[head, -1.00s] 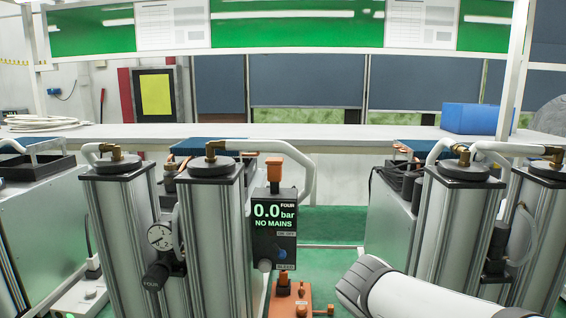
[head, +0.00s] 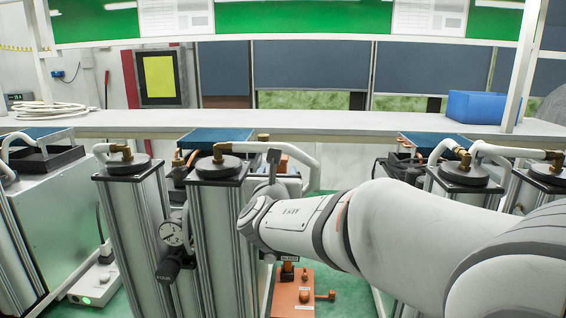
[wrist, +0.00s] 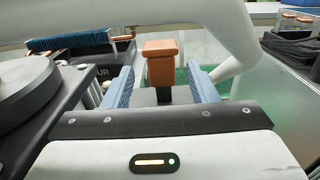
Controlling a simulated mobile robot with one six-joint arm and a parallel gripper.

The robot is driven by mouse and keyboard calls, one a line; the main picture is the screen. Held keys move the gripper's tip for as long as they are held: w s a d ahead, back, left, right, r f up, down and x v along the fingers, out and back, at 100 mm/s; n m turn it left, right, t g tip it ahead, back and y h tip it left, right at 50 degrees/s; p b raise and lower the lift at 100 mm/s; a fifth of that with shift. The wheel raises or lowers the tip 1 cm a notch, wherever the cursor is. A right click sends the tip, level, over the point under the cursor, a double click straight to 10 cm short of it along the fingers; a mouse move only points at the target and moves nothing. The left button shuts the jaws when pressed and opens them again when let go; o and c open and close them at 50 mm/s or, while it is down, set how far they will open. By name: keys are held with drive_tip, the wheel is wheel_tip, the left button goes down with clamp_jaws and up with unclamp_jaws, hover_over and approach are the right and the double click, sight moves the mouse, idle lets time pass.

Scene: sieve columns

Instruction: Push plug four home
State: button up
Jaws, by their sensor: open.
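Plug four appears to be the orange-brown block on a dark stem (wrist: 160,62), standing upright between my fingers in the wrist view. My gripper (wrist: 160,88) is open, with one blue finger pad on each side of the plug. A gap shows on both sides, so the pads look clear of it. A dark surface with part of a label, "UR", lies to the left. In the head view my forearm and wrist cover the unit marked FOUR and its display. A bit of orange (head: 284,163) shows behind my wrist. How deep the plug sits is hidden.
A white hose (wrist: 130,25) arches close over the plug. The black cap of a column (wrist: 30,90) is close on the left. In the head view a gauge (head: 172,233) sits between two columns, and an orange block with fittings (head: 292,285) stands below my wrist.

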sight(279, 168)
drive_tip(key=w+p, duration=0.1)
drive_tip(key=w, duration=0.4)
drive_tip(key=shift+w+d, duration=0.15)
drive_tip(key=shift+w, duration=0.1)
drive_tip(key=shift+c, duration=0.5)
clamp_jaws()
